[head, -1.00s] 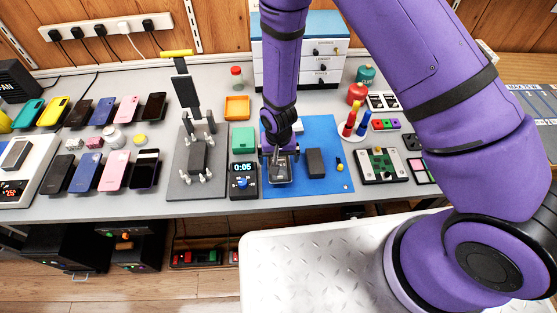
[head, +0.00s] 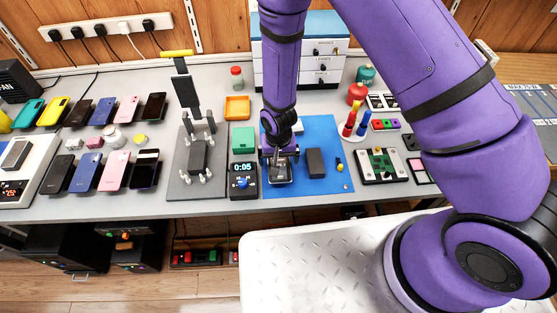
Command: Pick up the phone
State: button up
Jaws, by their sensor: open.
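My gripper (head: 280,154) is open and points down over the left part of the blue mat (head: 335,183). Right below it lies a small grey and dark phone-like item (head: 280,175), partly hidden by the fingers; I cannot tell whether they touch it. A dark flat phone-like block (head: 316,162) lies on the mat just right of my gripper. Several other phones lie in two rows at the left of the bench, such as a pink one (head: 115,170) and a black one (head: 146,168).
A timer box (head: 243,181) reading 0:05 and a green box (head: 243,140) stand close left of my gripper. Left of these is a grey fixture plate (head: 185,185) with pegs. Screwdrivers (head: 349,124) stand upright right of the mat. A circuit board (head: 382,164) is further right.

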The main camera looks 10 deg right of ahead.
jog(key=shift+c, duration=0.5)
jog(key=c, duration=0.9)
jog(key=shift+o, duration=0.2)
jog(key=shift+r, duration=0.1)
